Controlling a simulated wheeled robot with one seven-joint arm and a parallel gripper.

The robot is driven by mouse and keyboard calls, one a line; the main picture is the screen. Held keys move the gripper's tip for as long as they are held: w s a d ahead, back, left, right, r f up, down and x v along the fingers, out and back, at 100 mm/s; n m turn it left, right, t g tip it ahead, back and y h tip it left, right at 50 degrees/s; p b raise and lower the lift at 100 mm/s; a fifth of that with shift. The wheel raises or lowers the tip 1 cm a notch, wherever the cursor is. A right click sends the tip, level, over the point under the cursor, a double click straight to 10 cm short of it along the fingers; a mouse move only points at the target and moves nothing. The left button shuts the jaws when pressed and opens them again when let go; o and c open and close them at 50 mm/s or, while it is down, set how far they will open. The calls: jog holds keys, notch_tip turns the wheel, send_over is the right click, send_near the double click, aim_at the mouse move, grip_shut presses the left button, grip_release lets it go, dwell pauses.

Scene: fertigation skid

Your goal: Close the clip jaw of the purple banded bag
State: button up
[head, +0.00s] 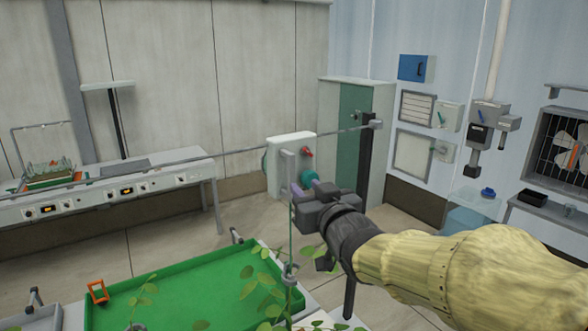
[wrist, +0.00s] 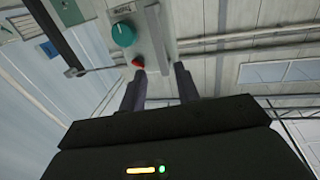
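No purple banded bag can be made out in either view, and no clip jaw of such a bag is identifiable. My gripper (head: 308,187) is raised in the middle of the head view, above the right end of the green tray. Its two fingers (wrist: 160,70) stand apart in the wrist view, with nothing seen held between them. A grey upright bar shows beyond the fingertips. A small grey clip (head: 290,274) sits on a green string among leaves, below my gripper; whether its jaw is open cannot be told.
A green tray (head: 180,293) with leafy stems lies in front. A white box (head: 283,151) with a teal dial (wrist: 123,34) and red knob (wrist: 138,62) stands beyond my gripper. A horizontal rail (head: 240,149) crosses behind to a dark post. An orange frame (head: 97,292) is at left.

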aim_at(293, 175)
jog(key=p+x, duration=0.3)
jog(key=x, duration=0.5)
jog(key=shift+r, duration=0.1)
jog(key=shift+w+a+p, duration=0.3)
jog(key=shift+w+p, duration=0.05)
jog(key=shift+w, duration=0.2)
grip_shut()
